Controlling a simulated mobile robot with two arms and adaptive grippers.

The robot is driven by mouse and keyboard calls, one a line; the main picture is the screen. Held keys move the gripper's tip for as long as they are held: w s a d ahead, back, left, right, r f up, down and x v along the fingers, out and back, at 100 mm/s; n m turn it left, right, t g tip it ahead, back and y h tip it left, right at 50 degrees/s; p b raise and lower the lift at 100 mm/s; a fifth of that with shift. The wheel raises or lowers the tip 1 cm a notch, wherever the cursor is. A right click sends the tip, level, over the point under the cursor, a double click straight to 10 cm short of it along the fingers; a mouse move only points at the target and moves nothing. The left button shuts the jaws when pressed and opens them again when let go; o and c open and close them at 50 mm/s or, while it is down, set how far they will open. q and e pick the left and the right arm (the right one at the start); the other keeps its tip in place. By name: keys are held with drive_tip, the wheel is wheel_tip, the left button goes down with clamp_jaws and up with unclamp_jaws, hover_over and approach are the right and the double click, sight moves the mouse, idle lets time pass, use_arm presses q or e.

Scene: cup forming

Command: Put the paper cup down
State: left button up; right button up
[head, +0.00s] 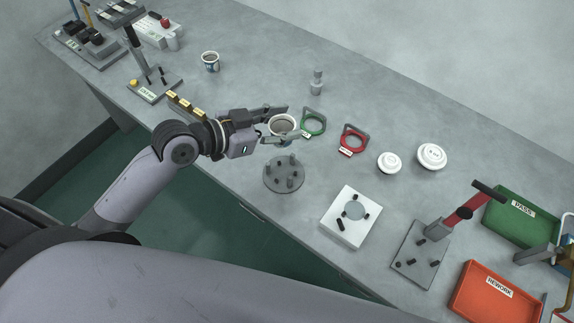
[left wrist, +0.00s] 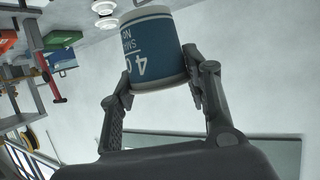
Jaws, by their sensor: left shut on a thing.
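My left gripper (head: 276,124) is shut on a paper cup (head: 284,123), with a finger on either side of it. In the left wrist view the cup (left wrist: 152,45) has a blue band with white print and sits between the fingertips (left wrist: 160,84). The gap between its base and the bench cannot be judged. My right gripper cannot be made out.
A round grey pegged plate (head: 284,186) lies just below the held cup. A green ring (head: 314,122) and red ring (head: 353,138) are to the right. A white block (head: 338,228), white lids (head: 432,156) and another cup (head: 210,62) stand apart. Bench is clear around the grey weight (head: 317,82).

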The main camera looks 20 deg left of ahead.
use_arm(q)
wheel_tip(320, 180, down, 5)
drive_tip(key=shift+f, duration=0.1)
wheel_tip(320, 180, down, 6)
drive_tip(key=shift+d+f+b, duration=0.1)
drive_tip(key=shift+b, duration=0.2)
wheel_tip(320, 180, down, 3)
drive_tip(key=shift+s+r, duration=0.1)
drive_tip(key=shift+r, duration=0.1)
drive_tip(key=shift+f, duration=0.5)
drive_tip(key=shift+b, duration=0.3)
drive_tip(key=shift+f, duration=0.2)
drive_tip(key=o, duration=0.8)
drive_tip(key=shift+r, duration=0.1)
use_arm(e)
drive_tip(key=shift+w+d+f, duration=0.1)
drive_tip(key=shift+d+f, duration=0.05)
drive_tip(key=shift+f, duration=0.55)
